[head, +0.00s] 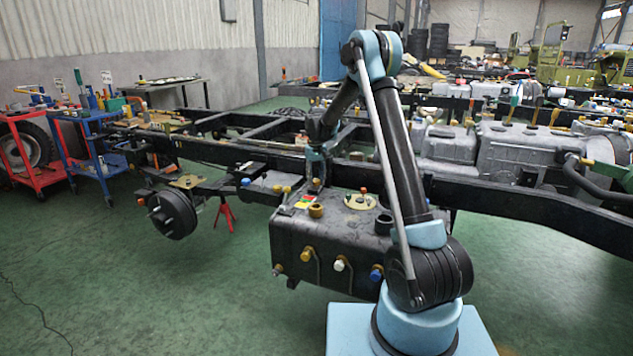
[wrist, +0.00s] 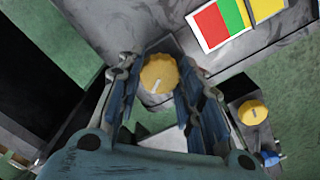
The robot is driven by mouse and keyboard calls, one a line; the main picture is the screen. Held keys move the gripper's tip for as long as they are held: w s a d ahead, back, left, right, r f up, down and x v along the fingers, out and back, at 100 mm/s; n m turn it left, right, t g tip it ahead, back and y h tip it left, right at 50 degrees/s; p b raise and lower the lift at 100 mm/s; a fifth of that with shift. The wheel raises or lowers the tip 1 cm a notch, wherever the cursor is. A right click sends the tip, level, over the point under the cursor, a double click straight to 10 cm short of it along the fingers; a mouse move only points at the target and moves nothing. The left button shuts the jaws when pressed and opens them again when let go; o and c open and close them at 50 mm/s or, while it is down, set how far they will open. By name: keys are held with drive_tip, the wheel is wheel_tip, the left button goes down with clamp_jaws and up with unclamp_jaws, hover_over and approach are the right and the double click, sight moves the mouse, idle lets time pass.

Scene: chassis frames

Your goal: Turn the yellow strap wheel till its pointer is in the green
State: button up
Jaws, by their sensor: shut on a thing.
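A yellow wheel (wrist: 158,70) with a pale pointer mark sits between the two fingers of my gripper (wrist: 157,78) in the wrist view. My gripper is shut on it. The mark lies on the wheel's lower part, slanting down and left in the picture. A colour plate (wrist: 232,20) with red, green and yellow fields in a white rim is up and right of the wheel. I cannot tell which field the pointer matches. In the head view my gripper (head: 316,185) is low over the chassis behind the dark tank, and the wheel is hidden. The plate (head: 304,201) shows there on the tank.
A second yellow knob (wrist: 252,112) with a pale mark is right of my fingers. The dark tank (head: 325,240) carries several caps and knobs. A long black chassis rail (head: 370,176) runs behind it.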

sight(316, 180)
drive_tip(key=shift+w+m, duration=0.1)
drive_tip(key=shift+m, duration=0.5)
drive_tip(key=o, duration=1.1)
drive_tip(key=shift+c, duration=0.2)
drive_tip(key=shift+r, duration=0.1)
wheel_tip(316, 180, up, 12)
